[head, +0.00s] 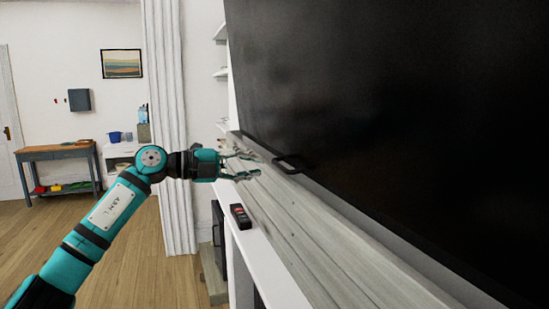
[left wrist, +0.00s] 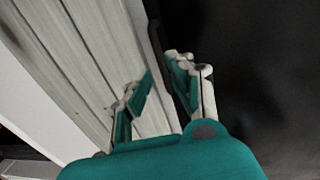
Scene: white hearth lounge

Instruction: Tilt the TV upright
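The TV (head: 400,110) is a large black panel filling the right of the head view. It hangs in front of pale wooden boards, and its lower edge runs diagonally. A small black handle (head: 289,163) sticks out at its lower edge. My left gripper (head: 254,164) is open and empty, just left of the handle and apart from it in the head view. In the left wrist view the open fingers (left wrist: 165,85) show with the boards on one side and the dark TV (left wrist: 260,70) on the other. A thin dark bar (left wrist: 155,38), probably the handle, shows beyond the fingertips. My right gripper is out of view.
A white mantel shelf (head: 262,262) runs below the TV, with a black remote-like object (head: 240,216) on it. A white column (head: 169,120) stands left of it. A workbench (head: 60,156) stands far left. The wooden floor between is clear.

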